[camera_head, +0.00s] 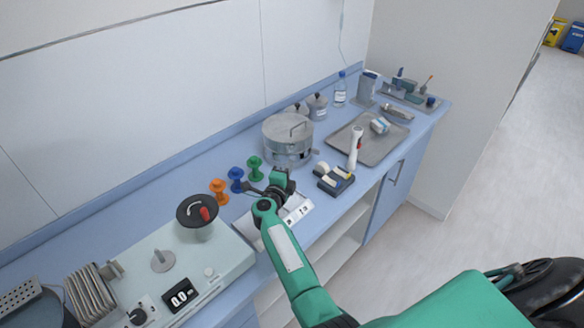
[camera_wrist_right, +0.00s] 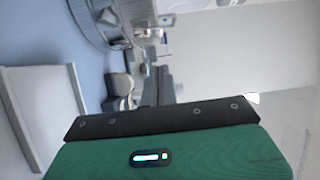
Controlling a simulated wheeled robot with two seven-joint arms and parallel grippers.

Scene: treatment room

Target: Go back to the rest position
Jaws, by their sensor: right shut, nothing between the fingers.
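My right arm (camera_head: 285,255) comes in from the bottom right and reaches over the blue counter (camera_head: 335,205). My right gripper (camera_head: 248,190) is at its far end, small and dark, above the counter next to the colored spools. It is shut and holds nothing. In the right wrist view the green and black wrist housing (camera_wrist_right: 165,150) fills the lower part. My left gripper is not in view.
Green (camera_head: 255,168), blue (camera_head: 237,180) and orange (camera_head: 219,192) spools stand by the gripper. A steel pot (camera_head: 288,137), a grey tray (camera_head: 378,152) and a dark block holder (camera_head: 334,180) lie beyond. A pale appliance (camera_head: 215,262) is at left. Open floor (camera_head: 480,190) lies right.

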